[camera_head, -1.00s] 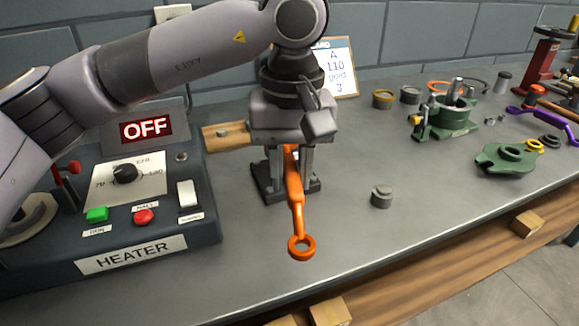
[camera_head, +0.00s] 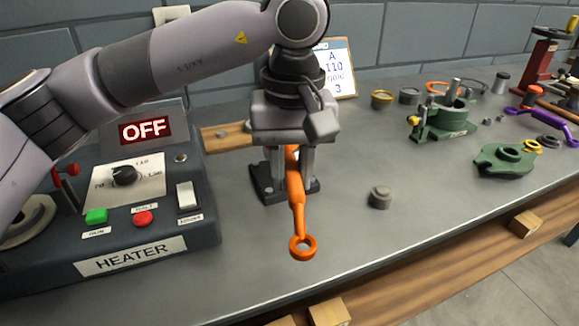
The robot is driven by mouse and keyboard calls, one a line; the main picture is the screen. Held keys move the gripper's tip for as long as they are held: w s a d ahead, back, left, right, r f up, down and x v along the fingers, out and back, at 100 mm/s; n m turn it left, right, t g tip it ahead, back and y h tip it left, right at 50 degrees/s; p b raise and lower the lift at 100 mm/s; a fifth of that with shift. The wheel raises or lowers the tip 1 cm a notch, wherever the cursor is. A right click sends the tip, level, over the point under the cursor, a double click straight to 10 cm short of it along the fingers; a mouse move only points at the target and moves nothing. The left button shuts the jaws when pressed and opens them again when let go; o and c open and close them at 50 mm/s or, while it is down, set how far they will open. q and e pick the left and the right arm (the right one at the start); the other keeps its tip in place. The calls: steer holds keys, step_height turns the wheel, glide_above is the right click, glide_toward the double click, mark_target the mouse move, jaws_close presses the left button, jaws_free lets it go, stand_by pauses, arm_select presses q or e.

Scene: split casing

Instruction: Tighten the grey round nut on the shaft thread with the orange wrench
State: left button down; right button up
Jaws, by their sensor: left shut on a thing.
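My left gripper (camera_head: 293,165) points down and is shut on the orange wrench (camera_head: 298,208). The wrench's ring end hangs toward the bench's front edge; its upper end is hidden by the gripper. A shaft (camera_head: 455,88) stands up from the green casing half (camera_head: 447,122) at the back right; its thread is too small to make out. A small grey round part (camera_head: 380,197) sits on the bench right of the wrench; I cannot tell if it is the nut. My right gripper is not in view.
The heater box (camera_head: 135,262), reading OFF, stands at the left. A black stand (camera_head: 265,188) is behind the wrench. Another green casing part (camera_head: 503,163), a purple wrench (camera_head: 530,116) and a red press (camera_head: 548,60) are at the right.

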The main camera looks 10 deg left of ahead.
arm_select(q)
steer(key=shift+d+r, duration=0.1)
stand_by(0.4)
steer(key=shift+r+p, duration=0.6)
steer(key=shift+r, duration=0.2)
steer(key=shift+r+p, duration=1.55)
steer(key=shift+r, duration=0.45)
steer(key=shift+w, duration=0.1)
